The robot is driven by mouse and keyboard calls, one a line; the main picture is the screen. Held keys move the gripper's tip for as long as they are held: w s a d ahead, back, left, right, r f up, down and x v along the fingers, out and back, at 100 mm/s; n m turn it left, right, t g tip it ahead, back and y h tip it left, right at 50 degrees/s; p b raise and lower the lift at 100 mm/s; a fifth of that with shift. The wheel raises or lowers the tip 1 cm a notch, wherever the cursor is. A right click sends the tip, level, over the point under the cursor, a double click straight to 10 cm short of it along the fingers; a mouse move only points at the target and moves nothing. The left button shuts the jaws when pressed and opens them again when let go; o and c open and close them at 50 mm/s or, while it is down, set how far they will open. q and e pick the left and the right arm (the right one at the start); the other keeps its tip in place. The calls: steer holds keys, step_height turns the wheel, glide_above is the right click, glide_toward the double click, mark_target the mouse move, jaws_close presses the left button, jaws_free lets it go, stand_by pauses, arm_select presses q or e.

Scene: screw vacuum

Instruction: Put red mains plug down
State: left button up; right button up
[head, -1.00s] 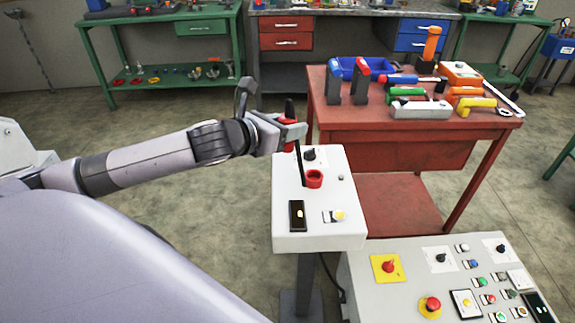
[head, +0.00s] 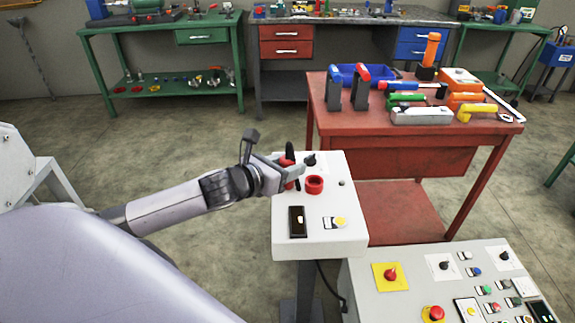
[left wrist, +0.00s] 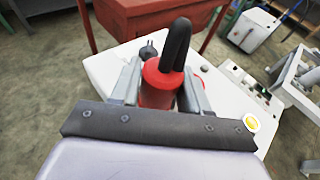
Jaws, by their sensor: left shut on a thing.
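The red mains plug (left wrist: 161,83) with its black cable end is between the fingers of my left gripper (left wrist: 165,90) in the left wrist view. In the head view my left gripper (head: 292,178) is shut on the plug (head: 287,160), low at the left edge of the white pedestal box (head: 318,240). I cannot tell if the plug touches the box. A red round socket (head: 314,184) sits on the box top, just right of the gripper. My right gripper is not in view.
The box also carries a black knob (head: 310,160), a black switch plate (head: 297,221) and a yellow button (head: 340,222). A larger control panel (head: 408,300) stands at the lower right. A red table (head: 335,128) with tools stands behind.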

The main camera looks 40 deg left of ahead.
arm_select(q)
steer(key=o, duration=1.2)
steer(key=shift+f, duration=0.1)
steer(key=shift+c, duration=0.2)
steer(key=shift+r, duration=0.25)
steer(key=shift+s, duration=0.25)
steer(key=v, duration=1.1)
steer(key=shift+s+p, duration=0.2)
steer(key=shift+p, duration=0.1)
